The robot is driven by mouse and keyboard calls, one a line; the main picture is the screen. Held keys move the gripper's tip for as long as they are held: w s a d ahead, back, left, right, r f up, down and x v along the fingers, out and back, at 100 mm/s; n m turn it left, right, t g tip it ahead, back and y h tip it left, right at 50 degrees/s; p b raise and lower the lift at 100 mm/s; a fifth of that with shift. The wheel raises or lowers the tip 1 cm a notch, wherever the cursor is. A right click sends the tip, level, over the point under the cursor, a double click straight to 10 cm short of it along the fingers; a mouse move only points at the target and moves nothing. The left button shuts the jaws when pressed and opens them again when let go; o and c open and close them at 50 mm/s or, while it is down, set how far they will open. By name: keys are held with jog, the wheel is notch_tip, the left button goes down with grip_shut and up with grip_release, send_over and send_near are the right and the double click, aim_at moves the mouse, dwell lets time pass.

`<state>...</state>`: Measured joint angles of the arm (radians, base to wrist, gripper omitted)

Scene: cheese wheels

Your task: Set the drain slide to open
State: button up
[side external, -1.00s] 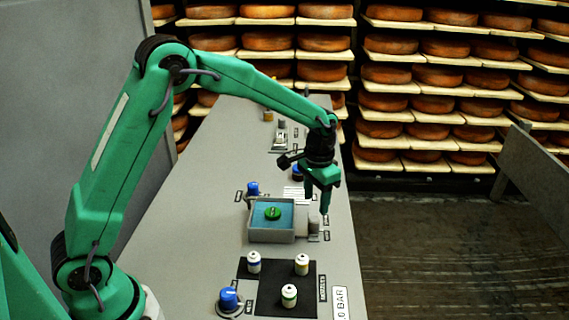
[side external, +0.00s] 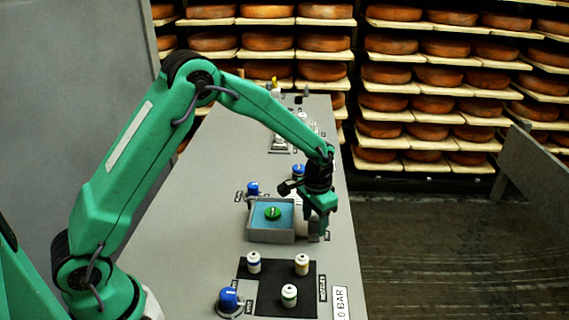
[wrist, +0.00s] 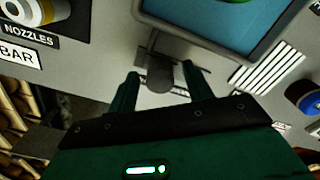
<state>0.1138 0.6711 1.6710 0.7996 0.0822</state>
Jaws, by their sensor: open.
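The drain slide is a grey knob (wrist: 161,78) on a short track beside the grey basin (side external: 270,236), as the wrist view shows. My gripper (side external: 318,235) is down at the panel just right of the basin. In the wrist view my gripper (wrist: 160,74) is open, with one finger on each side of the knob. I cannot tell whether either finger touches it. In the side view the fingers mostly hide the slide, and its label is not readable.
The basin holds blue liquid and a round green piece (side external: 273,213). Cheese shelves (side external: 430,80) stand behind the panel.

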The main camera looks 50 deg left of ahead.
jog(key=shift+f, duration=0.2)
grip_shut()
jog(key=shift+w+a, duration=1.65)
jog(key=shift+c, duration=1.3)
grip_release()
jog(key=shift+o, duration=1.3)
jog(key=shift+r, duration=0.1)
